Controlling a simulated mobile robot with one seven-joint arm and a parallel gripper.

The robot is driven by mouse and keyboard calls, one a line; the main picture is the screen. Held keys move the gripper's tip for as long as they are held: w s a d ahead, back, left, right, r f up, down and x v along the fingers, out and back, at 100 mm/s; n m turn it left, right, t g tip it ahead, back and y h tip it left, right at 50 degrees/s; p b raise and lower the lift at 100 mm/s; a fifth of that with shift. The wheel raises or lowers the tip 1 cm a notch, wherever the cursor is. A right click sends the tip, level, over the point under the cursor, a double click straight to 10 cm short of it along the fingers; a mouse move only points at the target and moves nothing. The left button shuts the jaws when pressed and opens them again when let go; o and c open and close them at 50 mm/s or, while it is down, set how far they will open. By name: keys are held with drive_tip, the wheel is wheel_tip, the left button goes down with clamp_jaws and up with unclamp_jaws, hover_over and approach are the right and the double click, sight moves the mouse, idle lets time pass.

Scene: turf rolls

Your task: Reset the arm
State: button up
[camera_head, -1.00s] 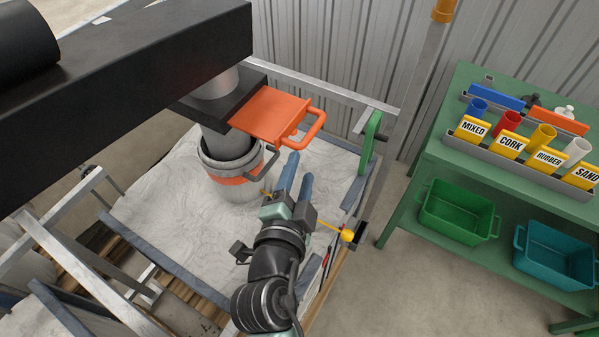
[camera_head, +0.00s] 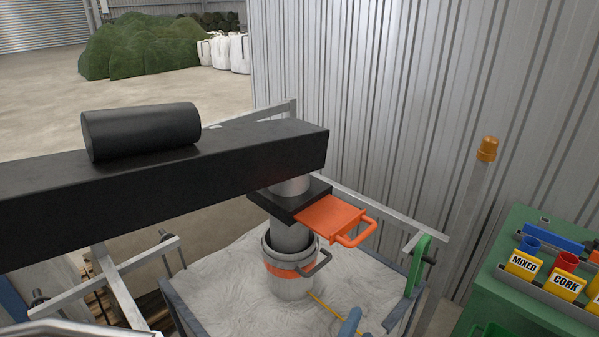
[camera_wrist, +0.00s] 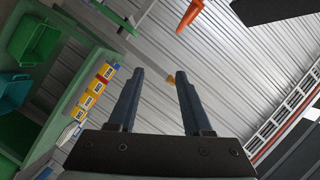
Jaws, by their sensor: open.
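My gripper (camera_wrist: 160,78) is open in the wrist view, with two dark blue fingers apart and nothing between them. Beyond the fingers is the corrugated metal wall (camera_wrist: 215,60).
A black beam (camera_head: 150,185) crosses the left and middle. A metal frame with a green clamp (camera_head: 416,265) stands at the right. The green bench (camera_head: 525,310) with labelled MIXED and CORK holders is at the far right. Green turf heaps (camera_head: 140,45) lie far behind.

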drive_tip(key=w+a+r+n+t+y, duration=0.1)
drive_tip(key=w+a+r+n+t, duration=0.15)
drive_tip(key=r, duration=0.85)
drive_tip(key=w+a+r+n+t+y, duration=0.1)
drive_tip(key=w+a+r+n+t, duration=0.15)
drive_tip(key=r, duration=0.85)
drive_tip(key=s+a+r+n+t+y, duration=0.2)
drive_tip(key=s+r+n+t, duration=0.2)
drive_tip(key=r, duration=0.9)
drive_tip(key=s+a+r+n+t+y, duration=0.2)
drive_tip(key=s+r+n+t, duration=0.2)
drive_tip(key=r, duration=0.9)
drive_tip(key=s+n, duration=0.3)
drive_tip(key=s, duration=0.1)
drive_tip(key=shift+s+a+n+y, duration=0.15)
drive_tip(key=shift+s+n+y, duration=0.1)
drive_tip(key=shift+n+y, duration=0.15)
